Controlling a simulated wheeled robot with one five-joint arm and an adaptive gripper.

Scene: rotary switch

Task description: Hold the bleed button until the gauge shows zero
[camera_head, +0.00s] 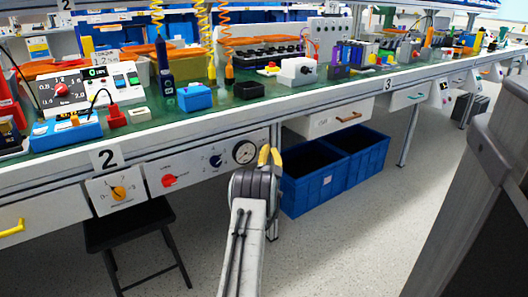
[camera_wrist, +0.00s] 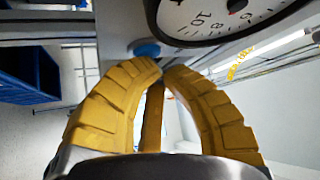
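The gauge (camera_head: 245,152) is a round white dial at the right end of the grey panel under the bench. It also shows, cut off by the top edge, in the wrist view (camera_wrist: 205,18), with a red hub; I cannot read its needle. A blue button (camera_wrist: 146,47) sits beside the dial in the wrist view; I cannot make it out in the head view. My gripper (camera_head: 269,157) has yellow fingers, just right of the gauge. In the wrist view the fingertips (camera_wrist: 162,67) come together just below the button, holding nothing visible. I cannot tell whether they touch the button.
Blue crates (camera_head: 330,185) stand under the bench to the right. A black stool (camera_head: 130,228) stands at left.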

